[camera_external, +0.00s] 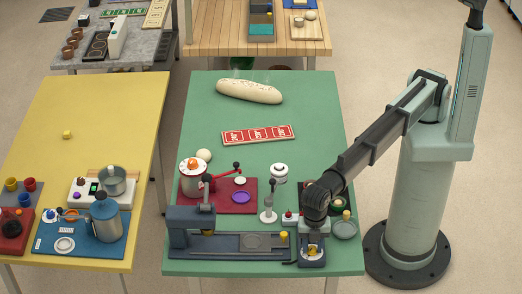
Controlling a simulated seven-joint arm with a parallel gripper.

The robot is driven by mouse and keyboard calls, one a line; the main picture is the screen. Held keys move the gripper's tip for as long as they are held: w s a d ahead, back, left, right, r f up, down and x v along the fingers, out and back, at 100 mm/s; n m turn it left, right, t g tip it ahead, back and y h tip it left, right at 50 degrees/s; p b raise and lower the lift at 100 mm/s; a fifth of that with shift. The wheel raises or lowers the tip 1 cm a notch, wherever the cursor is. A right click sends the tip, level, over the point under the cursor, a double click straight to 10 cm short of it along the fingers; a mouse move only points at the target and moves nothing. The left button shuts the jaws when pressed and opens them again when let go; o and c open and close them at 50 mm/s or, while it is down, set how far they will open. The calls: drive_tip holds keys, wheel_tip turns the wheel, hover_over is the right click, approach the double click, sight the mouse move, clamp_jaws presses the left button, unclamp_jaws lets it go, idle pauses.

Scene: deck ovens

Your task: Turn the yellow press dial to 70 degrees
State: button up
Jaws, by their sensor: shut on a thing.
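My gripper (312,241) points straight down over a small dark blue-grey press unit (312,261) at the front right of the green table. Its fingers are shut on the yellow press dial (312,249), of which only a bit shows between and below the fingers. The dial's angle and any scale marks are too small and too covered to read.
Just left is a long blue-grey bed (262,253) with a yellow knob (284,237). A white-and-grey stand (268,212) and a glass dish (345,229) are close by. A red board (237,204) with a pot (192,177) lies behind left.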

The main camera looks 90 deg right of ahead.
sight(312, 247)
drive_tip(key=shift+m, duration=0.3)
drive_tip(key=m, duration=0.3)
drive_tip(key=shift+m, duration=2.1)
drive_tip(key=o, duration=1)
wheel_tip(312, 247, up, 14)
drive_tip(key=shift+f, duration=0.1)
